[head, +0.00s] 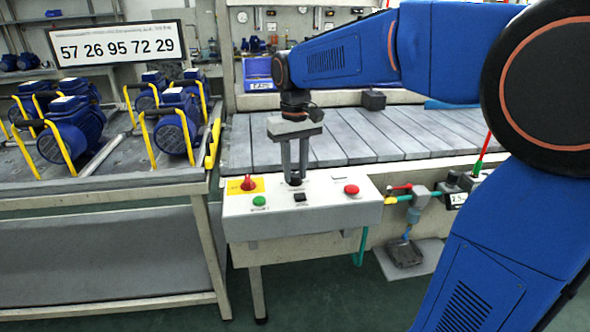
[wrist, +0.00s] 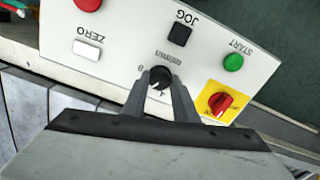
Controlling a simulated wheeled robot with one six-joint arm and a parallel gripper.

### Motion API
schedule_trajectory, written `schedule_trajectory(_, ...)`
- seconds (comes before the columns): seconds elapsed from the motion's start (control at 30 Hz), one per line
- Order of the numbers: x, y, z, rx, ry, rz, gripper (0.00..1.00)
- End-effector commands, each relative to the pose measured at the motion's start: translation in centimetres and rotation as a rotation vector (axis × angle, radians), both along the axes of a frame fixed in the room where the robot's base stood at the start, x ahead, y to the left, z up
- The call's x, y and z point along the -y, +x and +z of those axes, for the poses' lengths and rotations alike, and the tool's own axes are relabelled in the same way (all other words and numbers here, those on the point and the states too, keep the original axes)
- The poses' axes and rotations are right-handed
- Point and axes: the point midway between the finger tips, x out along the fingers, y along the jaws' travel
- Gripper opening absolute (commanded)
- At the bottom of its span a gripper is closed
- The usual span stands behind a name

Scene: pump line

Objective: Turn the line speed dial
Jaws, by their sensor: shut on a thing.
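The line speed dial is a small round black knob (wrist: 159,79) on a white control panel (head: 325,211), with small marks printed around it. My gripper (head: 295,181) points down over the panel, and its two grey fingers are shut on the dial. In the wrist view the fingers (wrist: 160,82) sit on either side of the dial. In the head view the fingers hide most of the dial.
The panel also carries a red rotary switch (head: 248,184) on a yellow plate, a green START button (head: 259,201), a black JOG button (head: 300,197), a white ZERO button (wrist: 87,50) and a red button (head: 351,189). A slatted conveyor (head: 370,135) lies behind.

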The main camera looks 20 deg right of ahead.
Motion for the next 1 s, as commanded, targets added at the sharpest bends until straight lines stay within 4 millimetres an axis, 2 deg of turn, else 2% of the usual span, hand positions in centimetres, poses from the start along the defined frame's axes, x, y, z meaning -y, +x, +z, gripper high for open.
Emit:
schedule_trajectory(0.1,0.0,0.0,0.0,0.0,0.0,0.0,0.04)
schedule_trajectory(0.13,0.0,0.0,0.0,0.0,0.0,0.0,0.33)
schedule_trajectory(0.2,0.0,0.0,0.0,0.0,0.0,-0.001,0.45)
schedule_trajectory(0.47,0.0,0.0,0.0,0.0,0.0,-0.001,0.45)
schedule_trajectory(0.63,0.0,0.0,1.0,0.001,0.0,-0.001,0.45)
schedule_trajectory(0.77,0.0,0.1,2.9,0.003,0.0,-0.001,0.45)
schedule_trajectory(1.0,0.0,0.1,7.7,0.003,0.0,-0.001,0.45)
